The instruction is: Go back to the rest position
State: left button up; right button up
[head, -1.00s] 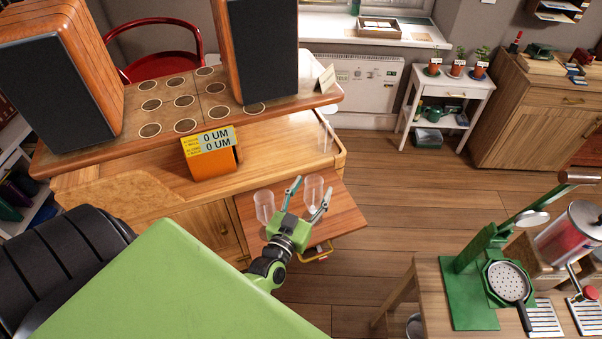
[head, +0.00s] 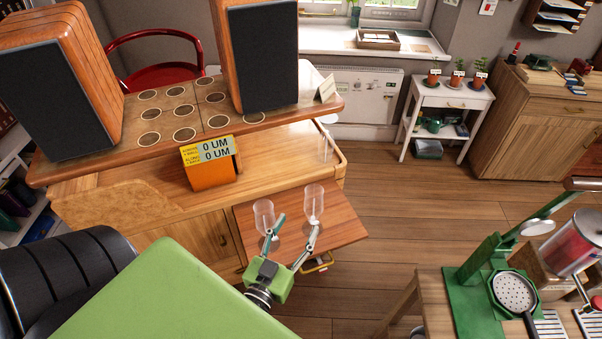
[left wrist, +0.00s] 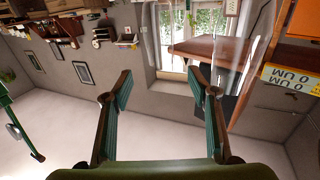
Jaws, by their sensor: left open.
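My left gripper (head: 296,228) is open and empty in the head view, just in front of a wooden pull-out shelf (head: 345,222). Two clear stemmed glasses stand upright on that shelf, a left glass (head: 264,212) and a right glass (head: 314,199). The fingertips overlap the lower parts of both glasses in the picture; I cannot tell whether they touch. In the left wrist view the two fingers (left wrist: 160,90) are spread wide with nothing between them. Blurry clear glass shapes (left wrist: 226,62) show there beside the right finger. My right gripper is not in view.
Two wooden speakers (head: 262,60) stand on the desk's upper shelf, above an orange block with a display (head: 215,150). Another clear glass (head: 326,140) stands by the desk's right edge. A green press (head: 485,270) stands at lower right. The wooden floor (head: 400,215) between is clear.

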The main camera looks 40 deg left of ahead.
pick_arm(q)
jog(key=d+f+m+g+h, duration=0.35)
jog(key=d+g+h, duration=0.25)
jog(key=d, duration=0.5)
jog(key=s+a+g+y, duration=0.15)
jog(key=s+g, duration=0.25)
jog(key=s, duration=0.4)
jog(key=s+a+g+y, duration=0.1)
jog(key=s+a+g, duration=0.1)
jog(key=s+g, duration=0.35)
jog(key=s+f, duration=0.3)
jog(key=f, duration=2.3)
jog(key=s+a+f+g, duration=0.1)
jog(key=s+a+f, duration=0.1)
jog(key=s+f, duration=1.3)
jog(key=shift+s+a+f+m, duration=0.25)
jog(key=shift+s+a+m, duration=0.15)
jog(key=shift+s, duration=0.45)
